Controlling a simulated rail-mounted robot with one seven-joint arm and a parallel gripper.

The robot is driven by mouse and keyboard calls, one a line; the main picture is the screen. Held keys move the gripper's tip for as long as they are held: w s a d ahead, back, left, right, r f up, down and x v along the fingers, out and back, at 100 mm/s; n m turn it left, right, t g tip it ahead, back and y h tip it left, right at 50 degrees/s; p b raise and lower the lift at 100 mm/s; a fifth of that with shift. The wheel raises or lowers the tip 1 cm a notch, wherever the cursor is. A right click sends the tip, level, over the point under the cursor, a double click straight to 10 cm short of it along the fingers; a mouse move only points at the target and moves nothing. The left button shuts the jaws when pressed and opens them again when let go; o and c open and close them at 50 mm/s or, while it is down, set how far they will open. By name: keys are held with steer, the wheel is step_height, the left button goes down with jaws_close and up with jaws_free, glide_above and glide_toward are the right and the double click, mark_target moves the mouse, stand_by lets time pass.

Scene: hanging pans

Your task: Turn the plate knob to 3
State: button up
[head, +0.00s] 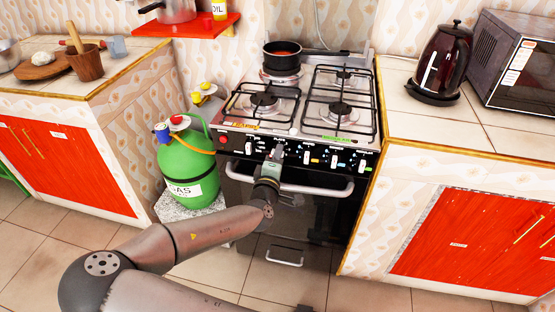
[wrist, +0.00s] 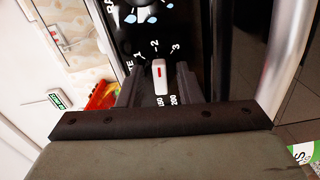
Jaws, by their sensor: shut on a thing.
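The plate knob (wrist: 160,77) is a white bar with a red mark, on the black stove panel (wrist: 205,40). It stands between the two fingers of my gripper (wrist: 159,84) in the wrist view, and the gripper is shut on it. The numbers 2 and 3 are printed just above the knob in that view. The knob's upper end points up, closer to the 2 than to the 3. In the head view my gripper (head: 276,154) is at the stove's front panel and hides the knob.
Other knobs (head: 334,161) line the panel to the right. The oven handle (head: 318,190) runs just below my gripper. A green gas bottle (head: 187,160) stands left of the stove (head: 300,115). A pan (head: 282,58) sits on a back burner.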

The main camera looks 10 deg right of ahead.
steer(key=shift+f+m+b, duration=0.1)
steer(key=shift+m+b, duration=0.95)
steer(key=shift+m, duration=2.75)
steer(key=o, duration=1)
steer(key=shift+c, duration=0.2)
